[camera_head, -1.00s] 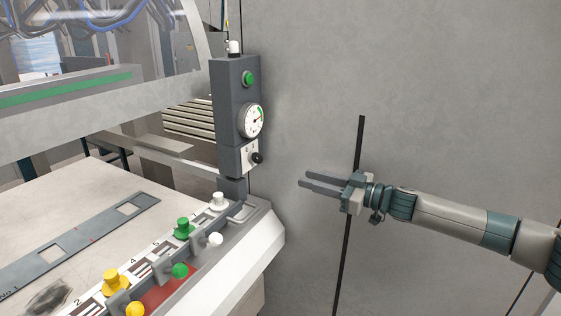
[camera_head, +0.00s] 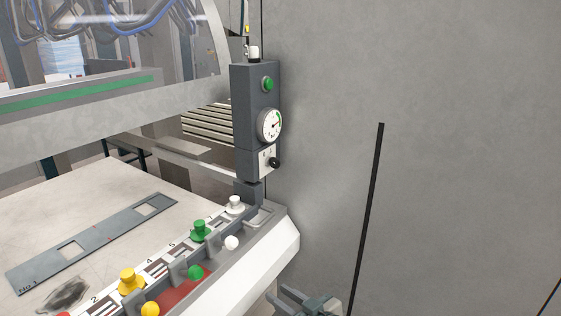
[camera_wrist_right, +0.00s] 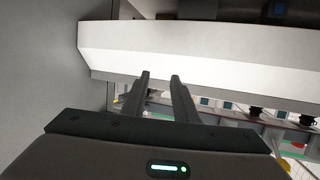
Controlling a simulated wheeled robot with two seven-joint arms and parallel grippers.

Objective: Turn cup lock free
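A black knob (camera_head: 275,162) sits on a light plate low on the dark grey control column (camera_head: 243,110). It is probably the cup lock; its setting is too small to read. Above it are a round gauge (camera_head: 269,125) and a green button (camera_head: 268,84). My right gripper (camera_head: 280,292) is at the bottom edge of the head view, below and apart from the knob, partly cut off. In the right wrist view its two fingers (camera_wrist_right: 160,77) stand apart with nothing between them. The knob cannot be made out there. My left gripper is not in view.
A white-edged ledge (camera_head: 262,262) with white, green and yellow pegs (camera_head: 200,231) runs below the column. A metal strip (camera_head: 95,240) lies on the table (camera_head: 60,205). The grey wall (camera_head: 450,150) is bare except for a black strip (camera_head: 369,210).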

